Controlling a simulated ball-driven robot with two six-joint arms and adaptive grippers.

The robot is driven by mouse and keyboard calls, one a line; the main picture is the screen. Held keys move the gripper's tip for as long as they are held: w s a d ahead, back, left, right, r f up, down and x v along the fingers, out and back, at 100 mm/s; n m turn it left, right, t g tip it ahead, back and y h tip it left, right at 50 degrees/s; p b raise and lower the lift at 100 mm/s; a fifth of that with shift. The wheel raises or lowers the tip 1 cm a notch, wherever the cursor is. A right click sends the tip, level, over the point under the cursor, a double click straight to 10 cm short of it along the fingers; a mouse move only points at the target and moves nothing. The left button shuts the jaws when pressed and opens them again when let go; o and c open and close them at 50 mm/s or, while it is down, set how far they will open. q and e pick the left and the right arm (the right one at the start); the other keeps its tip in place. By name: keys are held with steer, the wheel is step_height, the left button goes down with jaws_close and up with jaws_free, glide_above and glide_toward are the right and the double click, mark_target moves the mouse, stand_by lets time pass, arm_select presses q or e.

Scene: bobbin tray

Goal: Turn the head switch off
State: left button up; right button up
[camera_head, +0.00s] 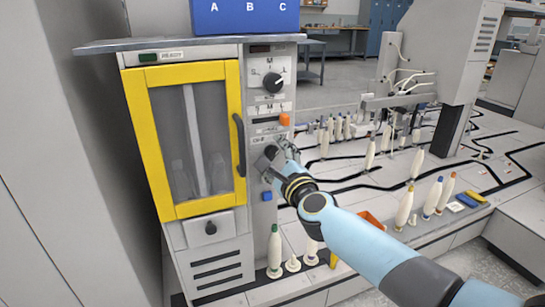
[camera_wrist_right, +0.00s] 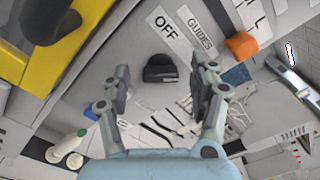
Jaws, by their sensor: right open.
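A small black rounded switch knob (camera_wrist_right: 160,68) sits on the grey control panel beside a label reading OFF, in the right wrist view. I cannot read a "head" label on it, and which way it is set is not clear. My right gripper (camera_wrist_right: 162,80) is open, with one finger on each side of the knob and a gap to both; whether it touches the panel is not clear. My left gripper is not in view.
Above the gripper are an orange switch (camera_head: 285,119) and a black dial (camera_head: 273,83); below it is a blue button (camera_head: 267,197). The door's dark handle (camera_head: 240,145) is close on the left. White bobbins (camera_head: 274,250) stand below on the bench.

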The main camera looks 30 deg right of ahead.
steer(key=shift+w+d, duration=0.15)
steer(key=shift+w, duration=0.4)
steer(key=shift+c, duration=0.2)
steer(key=c, duration=1.1)
